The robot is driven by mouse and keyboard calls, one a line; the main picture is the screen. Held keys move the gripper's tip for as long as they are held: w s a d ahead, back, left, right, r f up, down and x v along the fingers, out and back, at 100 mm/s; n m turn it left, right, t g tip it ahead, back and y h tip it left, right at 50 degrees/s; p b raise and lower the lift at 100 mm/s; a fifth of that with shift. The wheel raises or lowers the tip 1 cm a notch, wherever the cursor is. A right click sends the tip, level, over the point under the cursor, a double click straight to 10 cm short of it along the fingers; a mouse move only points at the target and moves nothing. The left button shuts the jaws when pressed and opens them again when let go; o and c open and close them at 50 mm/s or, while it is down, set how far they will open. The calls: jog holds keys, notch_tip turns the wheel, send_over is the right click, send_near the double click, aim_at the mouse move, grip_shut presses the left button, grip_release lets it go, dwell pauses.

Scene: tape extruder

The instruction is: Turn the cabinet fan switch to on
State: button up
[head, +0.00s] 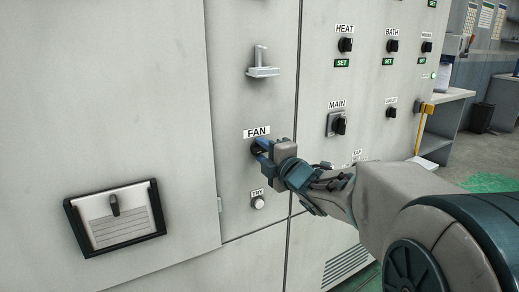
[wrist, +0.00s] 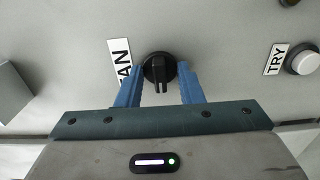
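The cabinet fan switch (wrist: 158,70) is a round black knob with a raised grip bar, beside the white FAN label (wrist: 120,62). In the head view the FAN label (head: 257,132) sits just above the switch (head: 255,149), which my gripper partly hides. My gripper (wrist: 160,72) faces the cabinet, with its two blue fingers on either side of the knob. Gaps show between the fingers and the grip bar, so it is open around the switch. In the head view my gripper (head: 259,147) reaches the panel from the right.
The white TRY button (head: 257,202) is below the fan switch. A latch handle (head: 262,65) sticks out above it. The MAIN switch (head: 338,124) and several other knobs are on the panel to the right. A document holder (head: 116,215) is at lower left.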

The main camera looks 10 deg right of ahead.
jog(key=shift+w, duration=0.1)
grip_shut()
